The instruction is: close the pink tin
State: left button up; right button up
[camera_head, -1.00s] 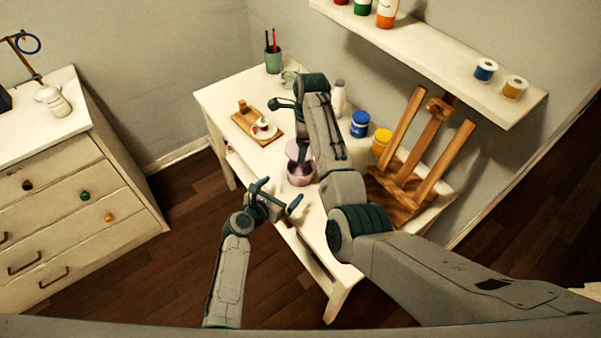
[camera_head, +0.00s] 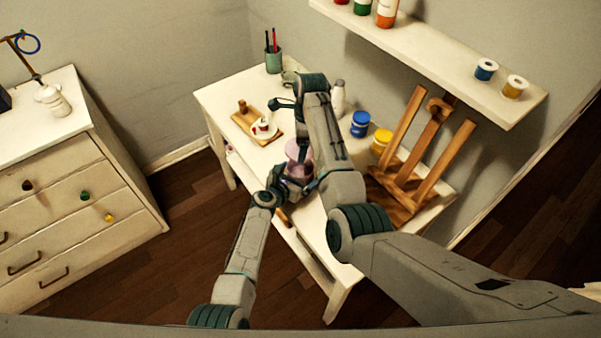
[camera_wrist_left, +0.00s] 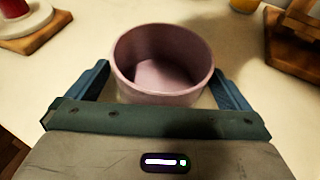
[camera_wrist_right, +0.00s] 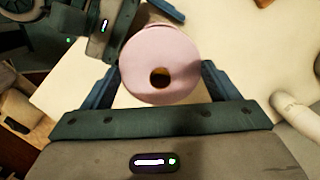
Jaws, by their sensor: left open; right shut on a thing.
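The pink tin (camera_wrist_left: 165,97) stands upright and open-topped on the white table, its inside empty in the left wrist view. My left gripper (camera_wrist_left: 160,68) is open, one finger on each side of the tin; I cannot tell whether they touch it. The pink lid (camera_wrist_right: 160,50) is a round disc with a dark round spot in its middle. My right gripper (camera_wrist_right: 160,70) is shut on the lid.
On the white table (camera_head: 222,98) are a wooden board (camera_head: 247,121) with a plate, a blue jar (camera_head: 360,124), a yellow jar (camera_head: 381,138), a white bottle (camera_head: 338,97) and a wooden easel (camera_head: 398,200). A shelf (camera_head: 445,58) hangs above at right.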

pick_arm(q)
jog(key=c, duration=1.5)
jog(key=shift+o, duration=0.2)
pick_arm(e)
jog(key=shift+f, duration=2.45)
jog(key=shift+f, duration=0.1)
jog(key=shift+f, duration=0.8)
jog(key=shift+f, duration=0.55)
jog(key=o, duration=0.9)
jog(key=shift+f, duration=0.1)
jog(key=shift+o, duration=0.2)
